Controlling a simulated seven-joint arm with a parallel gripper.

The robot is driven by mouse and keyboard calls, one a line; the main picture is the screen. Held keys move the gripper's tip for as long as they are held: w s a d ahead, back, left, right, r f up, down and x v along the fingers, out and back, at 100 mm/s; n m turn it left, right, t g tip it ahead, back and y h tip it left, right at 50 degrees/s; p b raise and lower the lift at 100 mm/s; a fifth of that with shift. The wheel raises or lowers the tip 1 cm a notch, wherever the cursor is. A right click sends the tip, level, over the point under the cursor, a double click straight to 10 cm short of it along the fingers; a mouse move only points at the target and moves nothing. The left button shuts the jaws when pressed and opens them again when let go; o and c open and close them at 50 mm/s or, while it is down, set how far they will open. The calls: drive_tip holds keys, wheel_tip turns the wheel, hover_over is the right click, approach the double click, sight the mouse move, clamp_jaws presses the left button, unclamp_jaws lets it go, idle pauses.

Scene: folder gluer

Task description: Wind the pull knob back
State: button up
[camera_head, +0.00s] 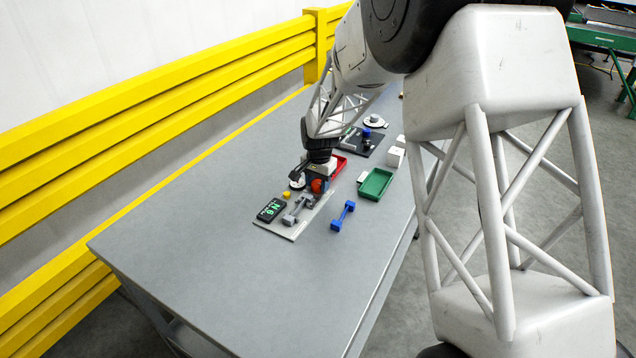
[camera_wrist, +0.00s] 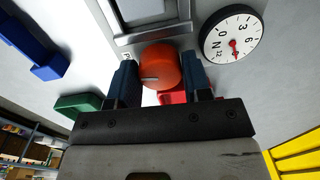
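The pull knob is orange and round, with a pale mark on its face; it shows in the wrist view (camera_wrist: 158,68) and, small, in the head view (camera_head: 317,186). My gripper (camera_wrist: 158,78) has its dark blue fingers on either side of the knob, and the knob fills the gap, so it looks shut on it. In the head view my gripper (camera_head: 313,170) reaches down at the fixture. A round white dial (camera_wrist: 216,30) marked N, with a red needle pointing toward its lower edge, is right of the knob in the wrist view. The knob's far side is hidden.
A grey base plate (camera_head: 288,233) carries a grey clamp (camera_head: 295,212) and a black display (camera_head: 270,209) with green characters. A blue dumbbell-shaped piece (camera_head: 343,215), a green tray (camera_head: 366,194) and a red tray (camera_head: 342,164) are nearby. The table's near left is clear.

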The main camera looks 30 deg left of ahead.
sight(318, 182)
drive_tip(key=c, duration=0.4)
drive_tip(key=shift+c, duration=0.2)
drive_tip(key=shift+n, duration=0.8)
drive_tip(key=o, duration=0.6)
drive_tip(key=shift+o, duration=0.2)
drive_tip(key=shift+r, duration=3.9)
